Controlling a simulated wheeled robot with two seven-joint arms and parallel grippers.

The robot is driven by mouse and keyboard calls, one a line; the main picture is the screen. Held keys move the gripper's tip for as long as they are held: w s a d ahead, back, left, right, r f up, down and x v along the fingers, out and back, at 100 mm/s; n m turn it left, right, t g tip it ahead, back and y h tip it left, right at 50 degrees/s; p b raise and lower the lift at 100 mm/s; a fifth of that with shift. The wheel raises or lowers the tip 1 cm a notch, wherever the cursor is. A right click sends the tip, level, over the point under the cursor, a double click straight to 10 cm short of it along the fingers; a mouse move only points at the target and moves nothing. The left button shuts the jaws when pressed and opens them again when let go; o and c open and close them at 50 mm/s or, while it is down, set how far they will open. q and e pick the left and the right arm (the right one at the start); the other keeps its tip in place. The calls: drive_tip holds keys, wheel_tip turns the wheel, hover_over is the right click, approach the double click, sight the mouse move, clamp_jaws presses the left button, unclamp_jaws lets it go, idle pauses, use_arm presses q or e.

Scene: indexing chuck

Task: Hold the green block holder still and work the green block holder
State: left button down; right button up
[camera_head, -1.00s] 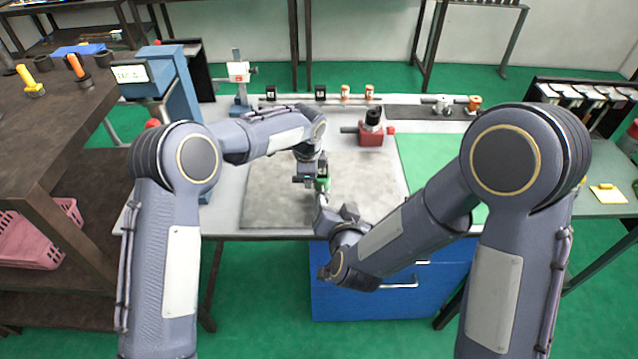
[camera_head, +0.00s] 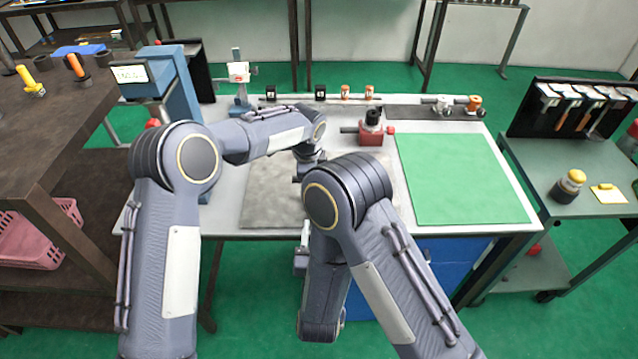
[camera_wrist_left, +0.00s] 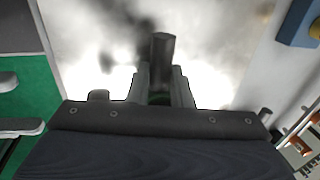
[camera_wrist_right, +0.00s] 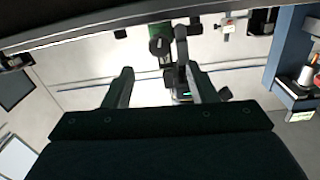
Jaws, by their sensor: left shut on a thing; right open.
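The green block holder shows in the right wrist view (camera_wrist_right: 165,60) as a small green body with a dark round end, beside my left gripper. In the left wrist view, my left gripper (camera_wrist_left: 161,85) is shut on it; a dark cylindrical part (camera_wrist_left: 162,52) stands up between the fingers, with a little green below. In the head view my right arm hides the holder and most of the left gripper. My right gripper (camera_wrist_right: 162,88) is open and empty, its fingers pointing towards the holder but apart from it. In the head view the right gripper is largely hidden by its arm.
The holder's place is over a grey plate (camera_head: 265,205) on the bench. A red block with a black knob (camera_head: 371,130) stands behind it, and a green mat (camera_head: 465,178) lies to the right. A blue column (camera_head: 180,110) rises at the left. The mat is clear.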

drive_tip(key=w, duration=0.8)
drive_tip(key=shift+w+d, duration=0.15)
drive_tip(key=shift+d, duration=0.05)
drive_tip(key=c, duration=1)
drive_tip(key=shift+o, duration=0.2)
drive_tip(key=n, duration=0.5)
drive_tip(key=shift+a, duration=0.15)
drive_tip(key=n, duration=0.3)
drive_tip(key=shift+n, duration=0.4)
drive_tip(key=o, duration=1)
drive_tip(key=shift+c, duration=0.2)
